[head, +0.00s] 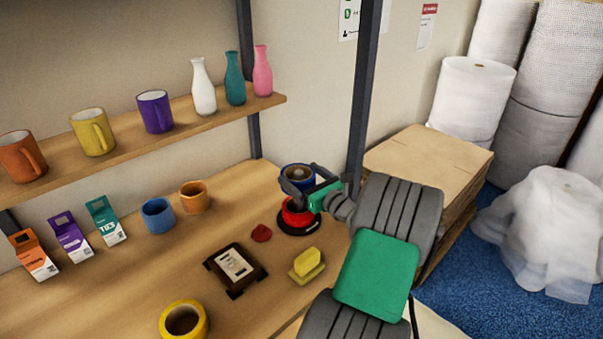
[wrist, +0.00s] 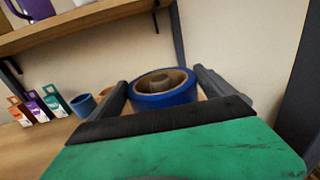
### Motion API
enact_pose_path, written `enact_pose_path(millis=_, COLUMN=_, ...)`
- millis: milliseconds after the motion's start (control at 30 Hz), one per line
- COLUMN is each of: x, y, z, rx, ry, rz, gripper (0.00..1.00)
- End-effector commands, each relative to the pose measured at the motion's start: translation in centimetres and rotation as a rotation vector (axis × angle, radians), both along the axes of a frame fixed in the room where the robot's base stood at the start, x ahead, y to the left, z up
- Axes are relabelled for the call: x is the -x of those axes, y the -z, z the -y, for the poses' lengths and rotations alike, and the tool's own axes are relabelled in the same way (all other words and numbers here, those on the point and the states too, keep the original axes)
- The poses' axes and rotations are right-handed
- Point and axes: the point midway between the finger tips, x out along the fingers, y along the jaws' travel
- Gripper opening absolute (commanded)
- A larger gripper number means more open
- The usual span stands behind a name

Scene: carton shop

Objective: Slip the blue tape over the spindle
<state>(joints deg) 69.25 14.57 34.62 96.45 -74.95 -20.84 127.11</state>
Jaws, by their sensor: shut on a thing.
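The blue tape (head: 299,184) is a roll held level between the two dark fingers of my gripper (head: 298,180). It also shows in the wrist view (wrist: 166,99), with a finger at each side. Inside its ring a brown, post-like top shows in the wrist view, seemingly the spindle (wrist: 160,84), so the roll looks to be around its upper end. Below the blue tape in the head view, a red roll (head: 295,218) sits on a round black base (head: 298,231). The fingers hide part of the gap between the rolls, and I cannot tell its size.
A yellow tape roll (head: 166,322), a dark framed stand (head: 235,265), a yellow sponge-like block (head: 307,264) and a small red thing (head: 261,233) lie on the bench. Mugs and cartons stand at the left. A shelf (head: 140,137) overhangs behind, and a dark upright (head: 362,95) rises nearby.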

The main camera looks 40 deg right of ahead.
Motion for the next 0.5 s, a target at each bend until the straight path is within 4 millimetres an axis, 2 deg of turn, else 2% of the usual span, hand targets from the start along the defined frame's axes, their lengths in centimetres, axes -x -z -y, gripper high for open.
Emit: enact_pose_path(millis=500, x=0.0, y=5.1, z=0.0, rx=-0.001, ry=0.001, rz=0.001, gripper=0.46)
